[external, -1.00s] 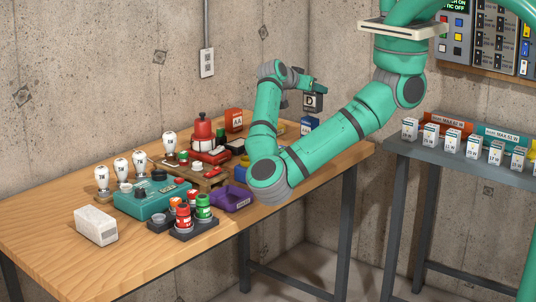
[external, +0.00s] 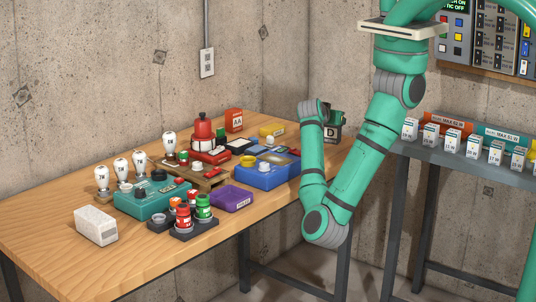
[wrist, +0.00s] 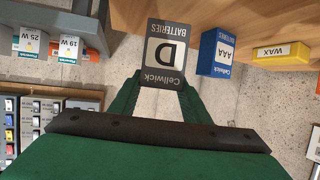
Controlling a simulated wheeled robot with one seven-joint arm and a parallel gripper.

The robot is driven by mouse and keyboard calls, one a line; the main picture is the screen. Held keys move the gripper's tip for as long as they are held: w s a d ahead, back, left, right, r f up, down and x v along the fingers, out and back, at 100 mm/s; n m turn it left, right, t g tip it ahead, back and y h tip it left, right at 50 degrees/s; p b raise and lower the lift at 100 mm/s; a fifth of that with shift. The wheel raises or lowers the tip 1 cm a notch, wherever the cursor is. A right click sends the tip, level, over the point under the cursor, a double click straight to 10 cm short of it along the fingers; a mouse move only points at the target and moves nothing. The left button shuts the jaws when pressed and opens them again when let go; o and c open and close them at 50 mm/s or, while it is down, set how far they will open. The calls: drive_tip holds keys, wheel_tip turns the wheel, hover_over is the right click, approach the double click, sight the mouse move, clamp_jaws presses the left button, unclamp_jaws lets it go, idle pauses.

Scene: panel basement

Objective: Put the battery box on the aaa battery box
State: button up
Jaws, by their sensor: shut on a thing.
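The battery box (external: 331,132) is dark grey with a white "D" label. It fills the upper middle of the wrist view (wrist: 165,52). My gripper (wrist: 160,84) is shut on it, with green fingers on either side of the box. The blue AAA battery box (wrist: 215,54) stands at the table edge, just right of the held box in the wrist view, with a gap between them. In the external view the AAA box is hidden behind my arm. My gripper is mostly hidden there too.
The wooden table (external: 50,235) holds a blue tray (external: 262,180), a purple box (external: 231,199), a red AA box (external: 234,120) and bulbs. The yellow wax box (wrist: 281,53) stands right of the AAA box in the wrist view. A grey shelf (external: 460,165) with small boxes stands at right.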

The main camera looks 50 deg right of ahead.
drive_tip(key=w+d+n+t+y, duration=0.3)
drive_tip(key=d+n+t, duration=0.25)
drive_tip(key=d, duration=0.75)
drive_tip(key=w+a+r+n+t+y, duration=0.35)
drive_tip(key=a+r+n+y, duration=0.45)
drive_tip(key=r, duration=0.3)
drive_tip(key=s+a+r+n+y, duration=0.6)
drive_tip(key=s+a+r+y, duration=0.1)
drive_tip(key=a, duration=0.1)
drive_tip(key=shift+w+d+f, duration=1.05)
drive_tip(key=shift+w+f, duration=1.05)
drive_tip(key=shift+w+d+f, duration=1.1)
drive_tip(key=shift+w+f, duration=0.95)
drive_tip(key=shift+f, duration=0.05)
drive_tip(key=shift+w+d+f, duration=1.05)
drive_tip(key=shift+w+f, duration=1.05)
